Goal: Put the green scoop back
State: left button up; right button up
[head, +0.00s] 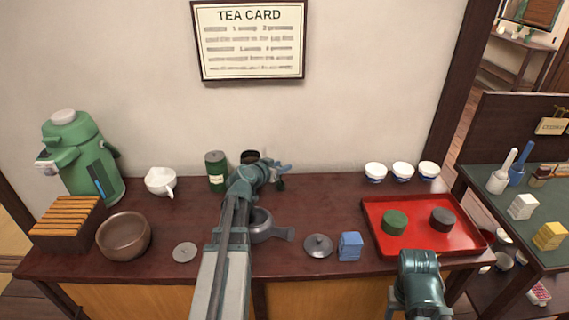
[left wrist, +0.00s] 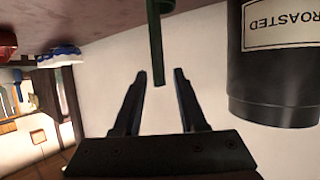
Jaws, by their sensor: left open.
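The green scoop (left wrist: 156,40) shows in the left wrist view as a thin dark green stick coming down from the top edge. Its lower end lies between the tips of my left gripper (left wrist: 161,74), which is open with a gap on each side of the stick. The rest of the scoop is cut off by the frame. In the head view my left gripper (head: 281,174) is over the back of the counter, just right of a dark canister (head: 250,155). A dark canister labelled ROASTED (left wrist: 278,75) stands close by in the left wrist view.
A green labelled canister (head: 216,178) and a white spouted cup (head: 160,182) stand left of my arm. A grey teapot (head: 264,230) is partly behind it. A lid (head: 318,245), a blue block (head: 350,246) and a red tray (head: 408,244) are at right.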

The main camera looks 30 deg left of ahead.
pick_arm(q)
jog(key=p+v, duration=0.3)
jog(key=v, duration=0.6)
jog(key=shift+s, duration=0.1)
